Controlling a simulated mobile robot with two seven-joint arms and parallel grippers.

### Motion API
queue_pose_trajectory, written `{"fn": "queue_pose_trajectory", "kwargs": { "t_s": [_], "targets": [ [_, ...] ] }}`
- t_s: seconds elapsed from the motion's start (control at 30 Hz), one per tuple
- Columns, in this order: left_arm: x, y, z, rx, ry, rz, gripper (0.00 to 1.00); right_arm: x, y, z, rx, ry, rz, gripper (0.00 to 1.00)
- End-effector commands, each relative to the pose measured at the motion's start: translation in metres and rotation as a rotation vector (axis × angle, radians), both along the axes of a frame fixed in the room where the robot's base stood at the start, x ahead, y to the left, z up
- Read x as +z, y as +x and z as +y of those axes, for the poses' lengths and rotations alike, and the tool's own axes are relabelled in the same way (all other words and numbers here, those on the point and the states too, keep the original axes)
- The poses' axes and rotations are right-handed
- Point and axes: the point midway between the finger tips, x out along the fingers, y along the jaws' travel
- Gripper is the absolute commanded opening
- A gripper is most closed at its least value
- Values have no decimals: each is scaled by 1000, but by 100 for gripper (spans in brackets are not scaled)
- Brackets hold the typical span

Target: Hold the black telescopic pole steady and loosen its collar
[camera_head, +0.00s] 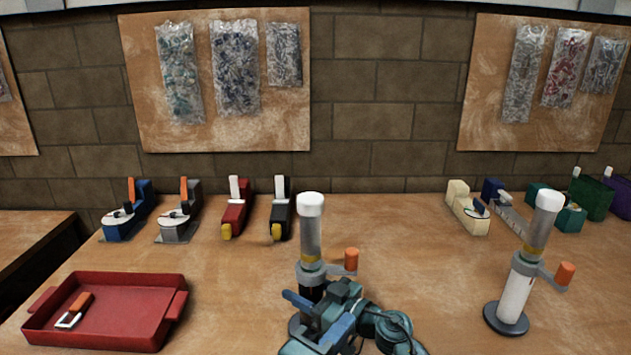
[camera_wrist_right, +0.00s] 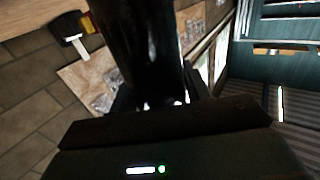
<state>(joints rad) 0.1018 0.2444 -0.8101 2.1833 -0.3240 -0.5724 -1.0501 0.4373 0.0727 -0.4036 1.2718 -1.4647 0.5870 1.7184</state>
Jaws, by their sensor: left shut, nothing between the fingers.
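The black telescopic pole (camera_head: 312,291) stands upright at the front middle of the bench. Its upper tube is clear with a white cap, and its grey collar (camera_head: 311,269) has an orange-tipped lever pointing right. Teal and blue gripper parts crowd its lower section and hide much of it. My right gripper (camera_head: 318,318) is at the lower pole. In the right wrist view the dark pole (camera_wrist_right: 140,45) runs down towards the jaws, but their grip is too dark to make out.
A white telescopic pole (camera_head: 516,290) with a similar collar stands at the right. A red tray (camera_head: 105,310) holding a small orange-handled item is at the left. Several coloured tools line the back. Bench between tray and black pole is clear.

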Motion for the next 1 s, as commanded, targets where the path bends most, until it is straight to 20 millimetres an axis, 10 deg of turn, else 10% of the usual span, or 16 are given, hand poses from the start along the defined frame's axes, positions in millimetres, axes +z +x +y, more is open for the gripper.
{"fn": "queue_pose_trajectory", "kwargs": {
  "t_s": [0.57,1.0],
  "targets": [
    [0,0,0,0,0,0,0,-1,-3,-6,-1,-1,1,68],
    [0,0,0,0,0,0,0,-1,-54,-74,0,-3,2,68]
  ]
}}
